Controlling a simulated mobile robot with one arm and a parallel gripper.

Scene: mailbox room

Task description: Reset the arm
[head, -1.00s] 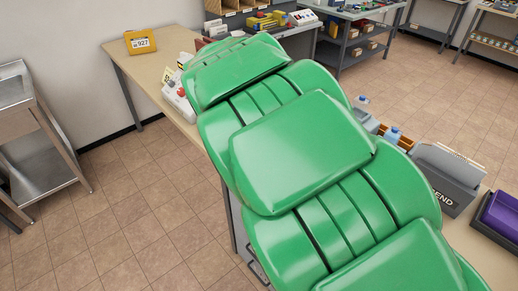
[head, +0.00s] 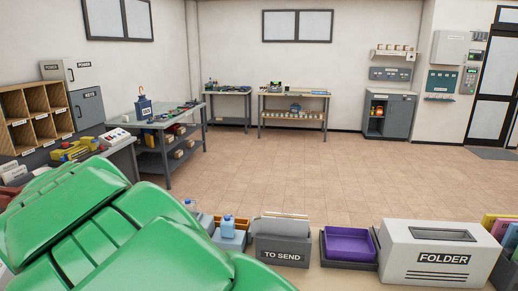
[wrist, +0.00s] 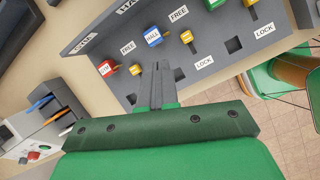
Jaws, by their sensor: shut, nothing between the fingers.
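My green arm fills the lower left of the head view, its far end low at the left edge; my gripper does not show there. In the wrist view my gripper (wrist: 159,85) is shut and empty, its dark fingers together. The fingers appear over the lower edge of a grey panel (wrist: 205,75) with coloured tags. I cannot tell whether they touch it. A blue tag (wrist: 153,36) and a yellow tag (wrist: 187,37) sit on the panel, beside FREE and LOCK labels.
A grey TO SEND box (head: 283,243), a purple tray (head: 348,245) and a white FOLDER box (head: 437,253) line the near table. In the wrist view a grey holder with pens (wrist: 50,125) stands left of my gripper. The floor (head: 320,175) beyond the table is clear.

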